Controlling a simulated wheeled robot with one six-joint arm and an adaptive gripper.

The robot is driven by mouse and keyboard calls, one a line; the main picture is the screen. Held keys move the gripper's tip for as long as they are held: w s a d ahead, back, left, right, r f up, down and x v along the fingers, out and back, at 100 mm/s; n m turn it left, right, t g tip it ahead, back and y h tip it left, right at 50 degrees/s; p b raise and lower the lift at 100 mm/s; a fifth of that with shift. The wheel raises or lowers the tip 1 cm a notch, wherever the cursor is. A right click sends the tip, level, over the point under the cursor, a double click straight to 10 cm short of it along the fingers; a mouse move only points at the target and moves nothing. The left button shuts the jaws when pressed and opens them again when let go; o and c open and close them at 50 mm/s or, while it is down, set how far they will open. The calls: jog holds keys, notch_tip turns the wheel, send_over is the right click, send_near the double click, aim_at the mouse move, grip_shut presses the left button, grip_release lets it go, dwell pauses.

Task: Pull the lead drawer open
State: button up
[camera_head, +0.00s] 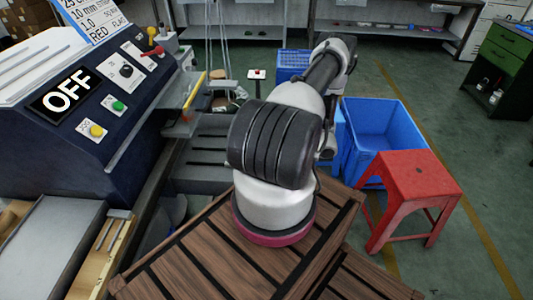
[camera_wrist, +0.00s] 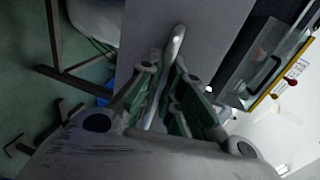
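In the wrist view a pale metal bar handle (camera_wrist: 177,42) stands on a plain grey panel (camera_wrist: 215,30), which looks like the front of the lead drawer. My gripper (camera_wrist: 172,78), with green-lined fingers, has the handle running between its two fingers. The fingers lie close on either side of the bar; I cannot tell whether both touch it. No opening shows around the panel, and its outer edges are partly out of view. In the head view my arm hides the gripper, and I cannot make out the handle there.
A dark blue machine with an OFF sign (camera_head: 66,95) stands at the left. A blue crate (camera_head: 375,130) and a red stool (camera_head: 412,190) stand at the right. A green cabinet (camera_head: 503,55) is far right. Green floor lies open between the crate and the cabinet.

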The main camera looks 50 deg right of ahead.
jog(key=shift+o, duration=0.8)
jog(key=v, duration=1.2)
jog(key=shift+f, duration=0.1)
